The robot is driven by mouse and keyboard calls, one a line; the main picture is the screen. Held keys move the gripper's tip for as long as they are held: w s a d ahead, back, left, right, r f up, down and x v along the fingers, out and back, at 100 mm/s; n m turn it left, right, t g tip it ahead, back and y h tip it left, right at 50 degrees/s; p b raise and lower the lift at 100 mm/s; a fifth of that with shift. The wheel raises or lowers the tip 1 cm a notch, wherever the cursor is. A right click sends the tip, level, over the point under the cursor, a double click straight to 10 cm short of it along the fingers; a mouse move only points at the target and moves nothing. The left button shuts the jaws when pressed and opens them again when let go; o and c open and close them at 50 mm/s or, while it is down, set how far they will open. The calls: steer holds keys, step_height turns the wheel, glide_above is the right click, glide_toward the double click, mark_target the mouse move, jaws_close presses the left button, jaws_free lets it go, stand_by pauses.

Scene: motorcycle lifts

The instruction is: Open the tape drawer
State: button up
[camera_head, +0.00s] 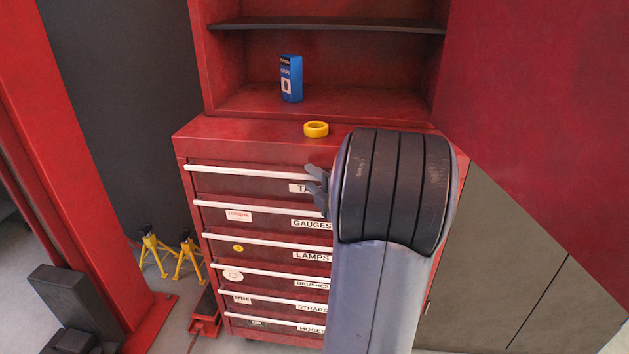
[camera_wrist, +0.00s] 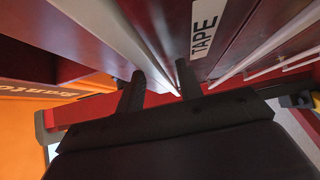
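The tape drawer (camera_head: 240,186) is the top drawer of the red cabinet and looks shut. Its long white handle (camera_head: 245,172) runs along its upper edge. Its label is partly hidden by my gripper (camera_head: 316,183) in the head view, but reads TAPE (camera_wrist: 204,28) in the wrist view. My gripper is at the right part of this handle. In the wrist view its two dark fingers (camera_wrist: 160,82) stand apart, and the handle (camera_wrist: 118,35) runs down into the space between them. I cannot tell whether either finger touches it.
Drawers for gauges, lamps, brushes and others lie below, with similar handles. A yellow tape roll (camera_head: 316,129) lies on the cabinet top (camera_head: 240,131). A blue box (camera_head: 291,79) stands in the shelf recess. Yellow jack stands (camera_head: 186,257) and a red post (camera_head: 75,150) are at left.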

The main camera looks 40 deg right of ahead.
jaws_close()
steer(key=shift+s+a, duration=0.1)
stand_by(0.4)
